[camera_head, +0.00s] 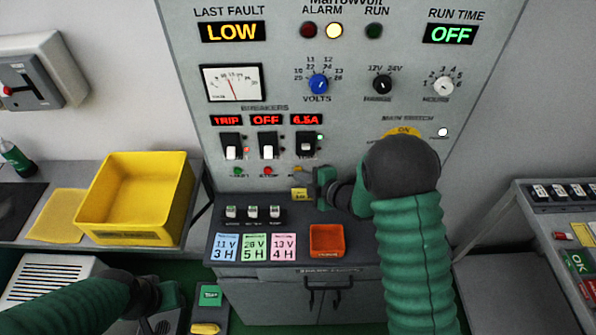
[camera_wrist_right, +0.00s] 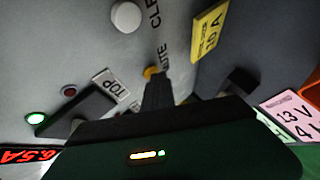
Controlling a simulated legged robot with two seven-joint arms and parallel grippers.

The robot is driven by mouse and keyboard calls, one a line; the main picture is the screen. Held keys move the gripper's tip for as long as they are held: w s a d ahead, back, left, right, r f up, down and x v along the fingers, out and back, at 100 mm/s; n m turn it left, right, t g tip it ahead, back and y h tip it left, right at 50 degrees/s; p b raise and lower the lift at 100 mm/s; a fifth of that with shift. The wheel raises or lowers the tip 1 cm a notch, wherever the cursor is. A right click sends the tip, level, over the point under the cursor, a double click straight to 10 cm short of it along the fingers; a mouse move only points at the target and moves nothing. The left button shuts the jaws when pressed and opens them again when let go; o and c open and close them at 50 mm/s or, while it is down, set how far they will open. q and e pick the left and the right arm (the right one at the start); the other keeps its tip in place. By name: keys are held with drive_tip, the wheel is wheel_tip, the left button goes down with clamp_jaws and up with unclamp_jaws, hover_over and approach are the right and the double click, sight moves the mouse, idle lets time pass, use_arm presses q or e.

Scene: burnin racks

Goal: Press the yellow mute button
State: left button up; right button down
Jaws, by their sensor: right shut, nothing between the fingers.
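The small yellow mute button (camera_head: 298,169) is at the right end of the button row below the breakers. In the right wrist view the yellow button (camera_wrist_right: 151,72) is partly covered, with the end of a mute label beside it. My right gripper (camera_head: 318,186) is shut and empty, just below and right of the button. In the wrist view its dark closed fingertips (camera_wrist_right: 158,88) overlap the button's lower edge; I cannot tell whether they touch. My left gripper (camera_head: 168,303) is low at the left, away from the panel, its fingers unclear.
A green button (camera_head: 237,171) and a red button (camera_head: 267,171) sit left of the yellow one. A white button (camera_wrist_right: 126,16) and a yellow 10 A tag (camera_wrist_right: 210,32) are near the fingertips. Below are a dark ledge with cards and an orange tray (camera_head: 326,241).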

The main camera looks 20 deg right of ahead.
drive_tip(key=shift+s+a, duration=0.2)
drive_tip(key=shift+s, duration=0.6)
drive_tip(key=s, duration=0.2)
drive_tip(key=s+a+b, duration=0.1)
drive_tip(key=s, duration=0.1)
drive_tip(key=shift+s+a, duration=0.2)
drive_tip(key=shift+s, duration=0.2)
idle(0.5)
